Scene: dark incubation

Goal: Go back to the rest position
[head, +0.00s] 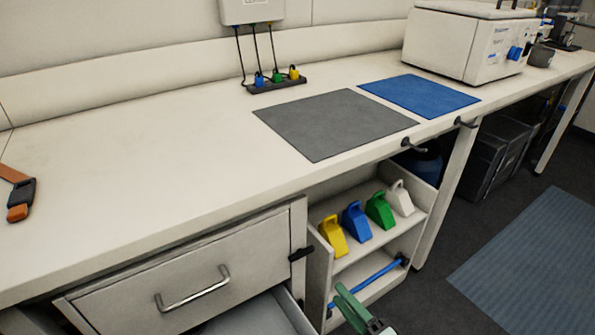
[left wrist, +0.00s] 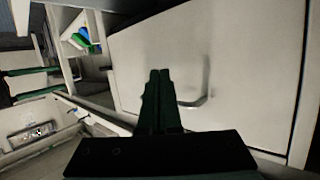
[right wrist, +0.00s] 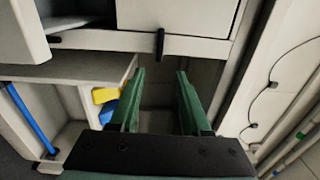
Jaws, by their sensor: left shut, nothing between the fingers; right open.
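My right gripper (head: 352,308) shows at the bottom edge of the head view, in front of the open shelf unit. In the right wrist view its two green fingers (right wrist: 158,80) are apart with nothing between them. The shelf unit and a yellow item (right wrist: 104,95) are beyond them. My left gripper (left wrist: 160,75) shows only in the left wrist view. Its dark fingers are together and empty, in front of a pale cabinet front with a metal handle (left wrist: 195,102). It is out of sight in the head view.
A lower drawer (head: 262,316) stands open below the closed drawer (head: 190,280). The shelf unit (head: 320,268) holds yellow, blue, green and white handled blocks and a blue bar (head: 372,277). The bench top (head: 150,160) has a grey mat (head: 335,122) and a blue mat (head: 420,95).

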